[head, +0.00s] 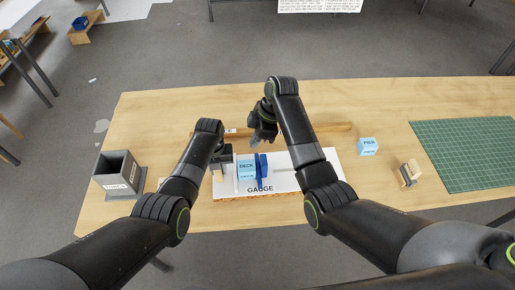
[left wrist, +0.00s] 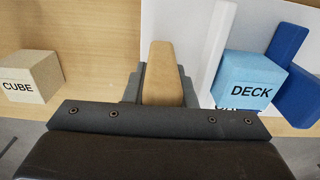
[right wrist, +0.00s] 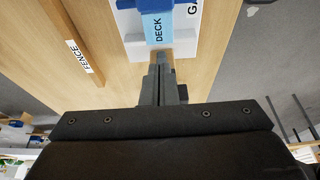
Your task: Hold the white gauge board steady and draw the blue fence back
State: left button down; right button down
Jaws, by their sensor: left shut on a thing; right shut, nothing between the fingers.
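The white gauge board (head: 310,176), marked GAUGE, lies on the table in front of me. A light blue DECK block (head: 246,169) stands on its left part, with the blue fence (head: 262,169) upright against or close to the block's right side. My left gripper (head: 217,163) is at the board's left end, shut on a tan wooden grip, which shows between its fingers in the left wrist view (left wrist: 162,75). My right gripper (head: 257,150) is shut and empty, above and behind the board near the fence. The DECK block also shows in the right wrist view (right wrist: 158,28).
A long wooden strip (head: 325,128) lies behind the board; the right wrist view shows a FENCE label (right wrist: 78,55). A grey open box (head: 118,172) stands left. A tan CUBE block (left wrist: 28,77) is near my left gripper. A blue block (head: 368,146), a stamp-like item (head: 408,172) and green mat (head: 465,153) are right.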

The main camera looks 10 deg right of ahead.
jog(key=x, duration=0.9)
jog(key=shift+a+f, duration=0.1)
jog(key=shift+f, duration=0.2)
jog(key=d, duration=0.2)
jog(key=shift+d, duration=1)
